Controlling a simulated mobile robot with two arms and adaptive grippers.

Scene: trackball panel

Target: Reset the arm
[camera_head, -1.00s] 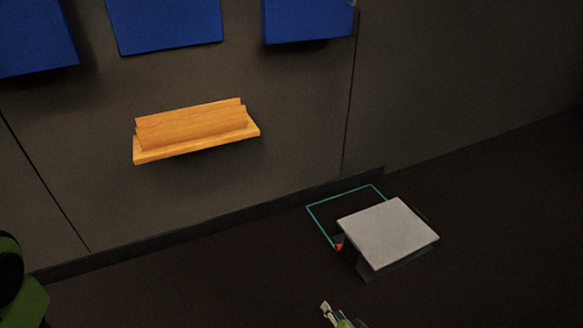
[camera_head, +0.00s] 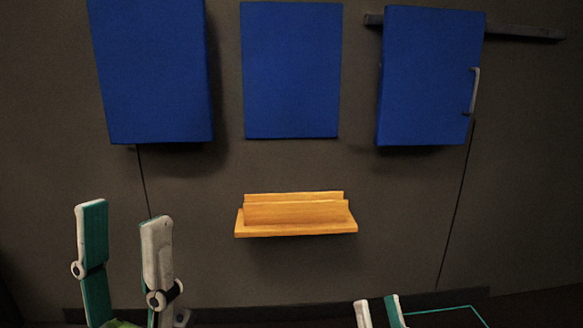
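My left gripper (camera_head: 123,215) stands upright at the lower left, with two grey and green fingers spread apart. It is open and empty, in front of the grey wall. My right gripper (camera_head: 377,300) shows only its fingertips at the bottom edge, right of the middle. A gap shows between them with nothing in it, and the rest is cut off by the frame.
A wooden shelf (camera_head: 297,230) is fixed to the wall between and above the grippers. Above it are a left blue panel (camera_head: 152,70), a middle blue panel (camera_head: 291,70) and a right blue panel (camera_head: 428,75) with a handle (camera_head: 475,92). A teal floor outline (camera_head: 470,308) shows lower right.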

